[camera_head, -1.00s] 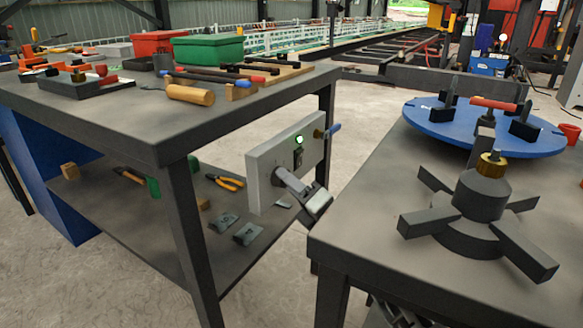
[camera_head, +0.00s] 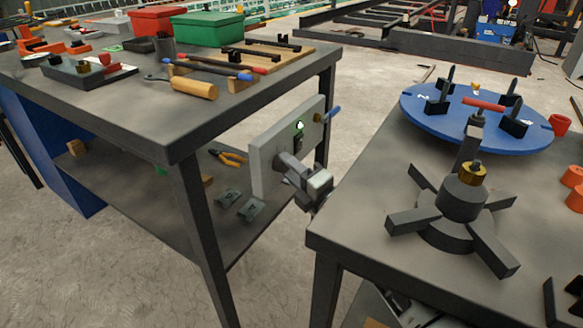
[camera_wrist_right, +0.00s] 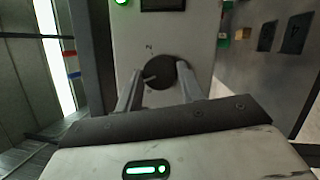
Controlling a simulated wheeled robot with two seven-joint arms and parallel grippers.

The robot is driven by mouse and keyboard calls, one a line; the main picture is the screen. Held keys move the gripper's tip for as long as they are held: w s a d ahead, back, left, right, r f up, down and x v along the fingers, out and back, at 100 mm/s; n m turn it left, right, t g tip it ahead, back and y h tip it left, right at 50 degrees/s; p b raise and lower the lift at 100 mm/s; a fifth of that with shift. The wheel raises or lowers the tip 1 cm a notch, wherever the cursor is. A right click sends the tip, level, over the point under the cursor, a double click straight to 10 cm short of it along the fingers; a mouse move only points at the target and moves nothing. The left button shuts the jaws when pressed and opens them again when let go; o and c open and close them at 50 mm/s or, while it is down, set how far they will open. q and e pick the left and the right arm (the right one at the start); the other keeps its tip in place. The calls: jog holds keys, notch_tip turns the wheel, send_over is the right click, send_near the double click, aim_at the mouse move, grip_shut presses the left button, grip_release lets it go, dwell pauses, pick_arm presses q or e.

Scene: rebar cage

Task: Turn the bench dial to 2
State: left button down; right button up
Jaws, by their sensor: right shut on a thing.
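The bench dial (camera_wrist_right: 168,74) is a round black knob on the pale panel, seen in the right wrist view. Its light pointer mark points left. A numeral 2 stands on the panel above and left of the knob. My right gripper (camera_wrist_right: 160,85) is shut on the dial, with one finger on each side. In the head view the pale panel (camera_head: 262,160) stands upright by the left bench, with a lit green lamp. There my right gripper (camera_head: 282,166) reaches its face and hides the dial. My left gripper is not in view.
The left bench (camera_head: 170,125) carries tools and bins, with a lower shelf below. The right table (camera_head: 360,205) holds a blue round plate (camera_head: 425,120) and a dark four-armed fixture (camera_head: 455,205). A gap of open floor lies between them.

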jog(key=o, duration=1)
jog(key=shift+d, duration=0.1)
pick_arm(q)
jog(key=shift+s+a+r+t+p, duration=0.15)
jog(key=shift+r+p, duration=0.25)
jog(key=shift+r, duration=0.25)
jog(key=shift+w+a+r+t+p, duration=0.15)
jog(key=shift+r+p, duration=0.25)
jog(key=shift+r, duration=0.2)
pick_arm(e)
jog(key=v, duration=1.6)
